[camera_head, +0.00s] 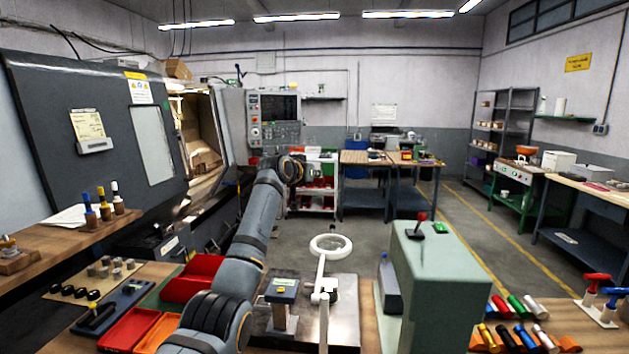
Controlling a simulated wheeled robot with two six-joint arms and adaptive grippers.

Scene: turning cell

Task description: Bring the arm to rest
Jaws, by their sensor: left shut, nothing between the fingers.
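My left arm (256,235) rises from the bottom of the view, left of the middle. Its dark far end, with my left gripper (293,168), is raised in front of the red-and-white trolley. The gripper is small and partly hidden by the arm; it is shut and holds nothing. It is in the air, well above the front bench. My right arm and right gripper are not in view.
The front bench holds red trays (192,280), a ring lamp (330,246), a small stand (282,291), a green-grey machine (435,285) and several coloured handles (515,325). The lathe (95,130) stands open at left. Open floor (480,240) lies beyond, at right.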

